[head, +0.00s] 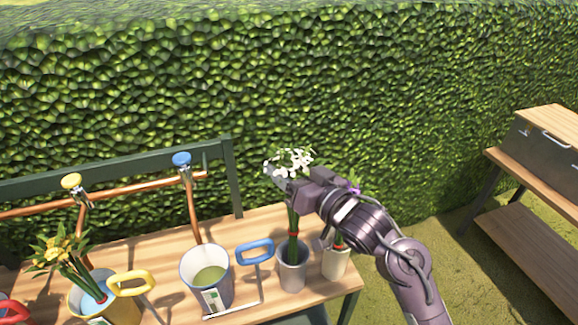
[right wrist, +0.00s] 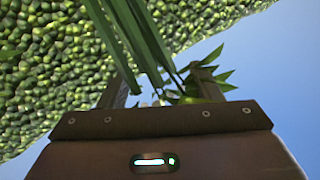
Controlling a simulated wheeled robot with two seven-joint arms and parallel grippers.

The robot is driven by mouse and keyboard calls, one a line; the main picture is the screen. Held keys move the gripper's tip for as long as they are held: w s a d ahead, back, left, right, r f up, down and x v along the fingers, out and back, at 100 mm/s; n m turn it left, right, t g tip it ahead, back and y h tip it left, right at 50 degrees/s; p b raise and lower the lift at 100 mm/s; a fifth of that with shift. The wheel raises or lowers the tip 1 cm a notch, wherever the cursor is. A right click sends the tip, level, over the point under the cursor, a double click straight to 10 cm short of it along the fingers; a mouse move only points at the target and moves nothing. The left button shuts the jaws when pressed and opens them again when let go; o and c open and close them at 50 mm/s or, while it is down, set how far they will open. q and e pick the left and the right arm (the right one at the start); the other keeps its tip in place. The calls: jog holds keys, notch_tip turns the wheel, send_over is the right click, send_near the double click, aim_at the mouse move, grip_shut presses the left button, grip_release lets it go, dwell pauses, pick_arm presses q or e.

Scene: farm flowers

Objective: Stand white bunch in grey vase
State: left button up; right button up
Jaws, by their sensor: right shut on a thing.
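The white bunch (head: 290,160) has white blossoms on long green stems with a red tie. It stands nearly upright above the grey vase (head: 292,277), and its stem ends overlap the vase mouth. I cannot tell how deep they go. My right gripper (head: 297,193) is shut on the stems just below the blossoms. My left gripper is not in view.
A cream vase (head: 335,264) with another bunch stands close right, partly behind my arm. Left are a bucket with a blue handle (head: 207,280) and a yellow bucket (head: 112,308) of yellow flowers. Copper pipes with taps (head: 181,160) rise behind. A wooden bench (head: 530,245) stands far right.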

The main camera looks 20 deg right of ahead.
notch_tip(320, 180, down, 9)
jog(key=b, duration=0.5)
dwell(0.3)
jog(key=o, duration=1.6)
jog(key=shift+c, duration=0.2)
jog(key=shift+s, duration=0.1)
jog(key=shift+s+d+f, duration=0.1)
jog(key=shift+s+d, duration=0.1)
jog(key=shift+s, duration=0.1)
jog(key=v, duration=0.7)
jog(key=shift+b, duration=0.4)
